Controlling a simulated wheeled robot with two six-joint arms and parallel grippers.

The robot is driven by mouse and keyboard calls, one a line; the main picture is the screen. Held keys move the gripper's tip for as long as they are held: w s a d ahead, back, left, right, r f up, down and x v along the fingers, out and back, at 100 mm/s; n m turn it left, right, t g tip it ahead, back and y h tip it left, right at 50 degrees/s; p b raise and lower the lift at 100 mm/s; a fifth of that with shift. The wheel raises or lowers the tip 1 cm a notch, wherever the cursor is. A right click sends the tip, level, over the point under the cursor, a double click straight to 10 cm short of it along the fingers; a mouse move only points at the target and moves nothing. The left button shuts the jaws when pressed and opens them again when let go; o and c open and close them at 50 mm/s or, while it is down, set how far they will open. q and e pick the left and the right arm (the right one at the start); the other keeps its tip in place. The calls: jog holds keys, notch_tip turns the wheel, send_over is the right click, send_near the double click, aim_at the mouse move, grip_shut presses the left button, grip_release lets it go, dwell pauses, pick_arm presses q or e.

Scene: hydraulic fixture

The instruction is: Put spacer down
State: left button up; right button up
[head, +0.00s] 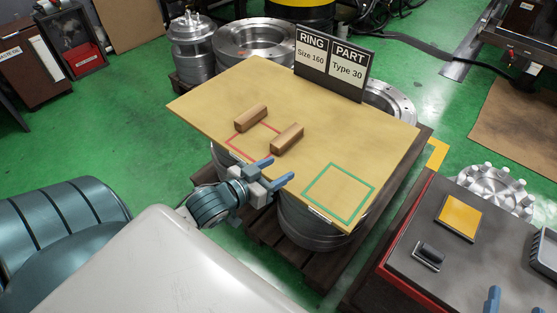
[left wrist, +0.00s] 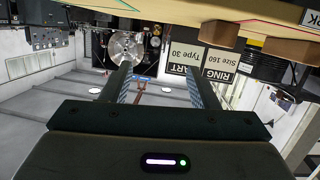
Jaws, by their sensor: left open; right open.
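Two brown wooden spacer blocks lie on the yellow board (head: 340,130). The left spacer (head: 250,118) and the right spacer (head: 287,139) lie at opposite sides of the red square outline (head: 233,145), partly covering it. My left gripper (head: 279,170) is open and empty at the board's front edge, just in front of the right spacer and apart from it. In the left wrist view, the open fingers (left wrist: 160,75) have nothing between them, and the two spacers show upside down at the upper right. My right gripper (head: 516,302) shows only its open fingertips at the bottom right.
A green square outline (head: 338,193) on the board is empty. A black sign (head: 333,66) reading "RING Size 160" and "PART Type 30" stands at the back edge. A dark-topped table (head: 420,220) at right holds a yellow pad (head: 457,218) and a small black block (head: 431,252).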

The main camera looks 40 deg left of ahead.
pick_arm(q)
jog(key=s+d+r+n+t+y, duration=0.1)
jog(key=s+d+r+t, duration=0.2)
jog(key=s+d+r, duration=0.1)
jog(key=shift+s+d+r+t+y, duration=0.3)
jog(key=shift+d+r, duration=0.3)
jog(key=shift+d, duration=0.15)
